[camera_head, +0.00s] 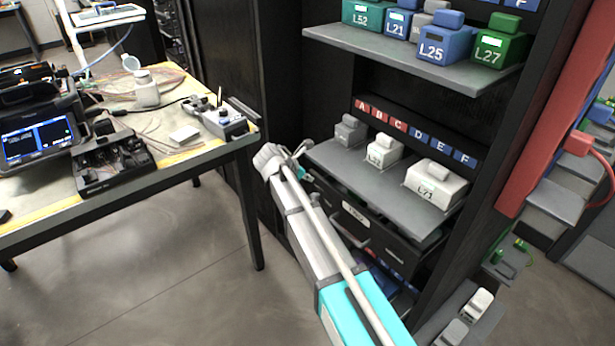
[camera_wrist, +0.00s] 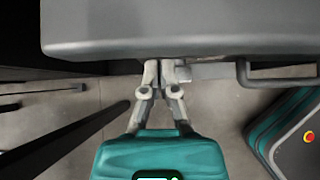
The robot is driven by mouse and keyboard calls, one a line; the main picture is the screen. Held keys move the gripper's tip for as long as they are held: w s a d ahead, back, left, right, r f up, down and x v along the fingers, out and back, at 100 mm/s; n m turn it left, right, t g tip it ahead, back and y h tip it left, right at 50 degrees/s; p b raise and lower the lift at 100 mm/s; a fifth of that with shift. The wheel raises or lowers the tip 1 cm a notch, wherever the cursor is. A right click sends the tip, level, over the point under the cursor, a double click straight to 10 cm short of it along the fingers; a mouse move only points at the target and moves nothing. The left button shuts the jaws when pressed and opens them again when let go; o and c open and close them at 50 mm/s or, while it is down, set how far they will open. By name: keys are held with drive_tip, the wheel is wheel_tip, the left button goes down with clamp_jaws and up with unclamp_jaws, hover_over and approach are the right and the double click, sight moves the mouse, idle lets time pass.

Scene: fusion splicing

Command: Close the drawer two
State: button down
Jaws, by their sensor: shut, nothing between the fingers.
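A black drawer front (camera_head: 390,247) with a pale label and a bar handle is in the rack below the grey shelf with the L71 box. I cannot read a drawer number or tell how far it stands out. My gripper is at the end of my arm, left of this drawer in the head view, mostly hidden by my wrist. In the wrist view my gripper (camera_wrist: 165,68) is shut and empty, its fingertips at the front edge of a wide grey slab (camera_wrist: 180,30). A dark bar handle (camera_wrist: 280,80) shows to their right. Contact is unclear.
The grey shelf (camera_head: 385,185) above the drawer holds several boxes. A higher shelf (camera_head: 400,60) holds blue and green boxes. A workbench (camera_head: 190,152) with devices stands left of my arm. Floor (camera_head: 160,260) is clear between bench and rack.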

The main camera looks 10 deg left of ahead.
drive_tip(key=shift+s+a, duration=0.25)
drive_tip(key=shift+s, duration=0.1)
drive_tip(key=s+f+p+v, duration=0.1)
drive_tip(key=p+v, duration=0.6)
drive_tip(key=v, duration=0.4)
drive_tip(key=shift+a, duration=0.5)
drive_tip(key=shift+s+r, duration=0.15)
